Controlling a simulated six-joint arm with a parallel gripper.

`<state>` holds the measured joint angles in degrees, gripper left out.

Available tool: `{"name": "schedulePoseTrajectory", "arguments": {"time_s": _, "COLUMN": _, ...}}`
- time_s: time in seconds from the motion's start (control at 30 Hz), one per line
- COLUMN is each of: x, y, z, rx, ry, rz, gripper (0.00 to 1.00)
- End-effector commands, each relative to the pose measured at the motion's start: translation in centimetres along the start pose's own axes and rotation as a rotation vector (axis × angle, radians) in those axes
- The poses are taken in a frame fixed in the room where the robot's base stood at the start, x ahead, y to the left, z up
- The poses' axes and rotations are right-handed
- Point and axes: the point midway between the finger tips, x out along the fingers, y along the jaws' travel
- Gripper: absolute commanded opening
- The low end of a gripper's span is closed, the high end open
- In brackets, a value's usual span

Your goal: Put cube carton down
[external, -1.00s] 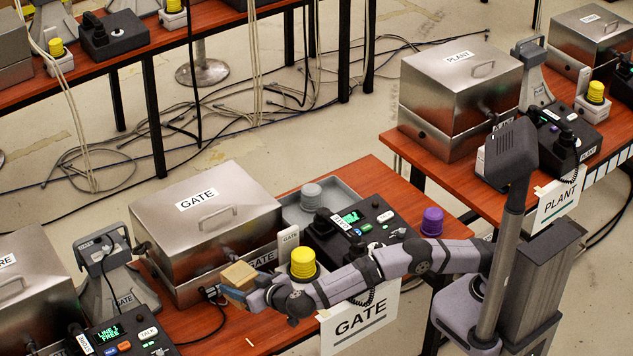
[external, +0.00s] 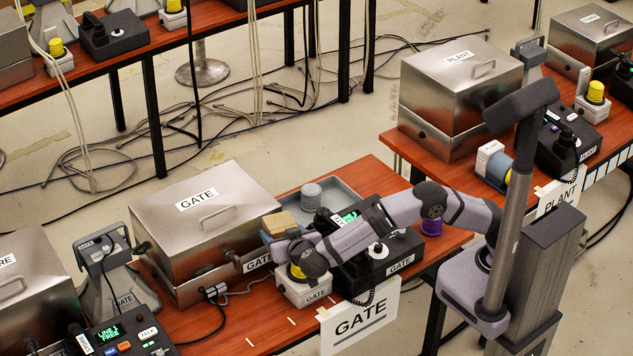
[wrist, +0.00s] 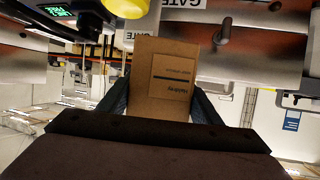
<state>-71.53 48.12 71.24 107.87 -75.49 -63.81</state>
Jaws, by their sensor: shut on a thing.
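A small brown cube carton (external: 280,222) is between the fingers of my gripper (external: 272,238), off the right front corner of the steel GATE box (external: 185,215). In the wrist view the carton (wrist: 165,75) fills the space between the dark fingers, with a printed label on its face. My gripper is shut on it. The carton appears raised; its underside is hidden by my gripper. A grey tray (external: 348,186) holding a stack of grey discs lies just beyond and to the right of the carton.
The yellow button on its white base (external: 305,291) stands under my forearm. The black GATE phone console (external: 375,275) is partly behind my arm. A purple cylinder (external: 432,224) stands at the right. Bare table (external: 240,325) shows at the front left.

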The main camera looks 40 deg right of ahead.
Motion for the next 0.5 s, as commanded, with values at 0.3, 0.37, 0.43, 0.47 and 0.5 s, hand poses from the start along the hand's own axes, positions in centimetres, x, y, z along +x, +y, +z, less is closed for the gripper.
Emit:
{"name": "schedulePoseTrajectory", "arguments": {"time_s": 0.3, "x": 2.6, "y": 9.0, "z": -5.7, "rx": 0.062, "ry": 0.0, "rz": 0.164, "gripper": 0.25}}
{"name": "schedulePoseTrajectory", "arguments": {"time_s": 0.37, "x": 3.3, "y": 10.9, "z": -6.4, "rx": 0.075, "ry": 0.0, "rz": 0.192, "gripper": 0.25}}
{"name": "schedulePoseTrajectory", "arguments": {"time_s": 0.43, "x": 4.0, "y": 13.2, "z": -7.2, "rx": 0.087, "ry": 0.0, "rz": 0.225, "gripper": 0.25}}
{"name": "schedulePoseTrajectory", "arguments": {"time_s": 0.47, "x": 4.3, "y": 14.2, "z": -7.5, "rx": 0.092, "ry": -0.001, "rz": 0.238, "gripper": 0.25}}
{"name": "schedulePoseTrajectory", "arguments": {"time_s": 0.5, "x": 4.8, "y": 15.7, "z": -7.9, "rx": 0.1, "ry": -0.001, "rz": 0.257, "gripper": 0.25}}
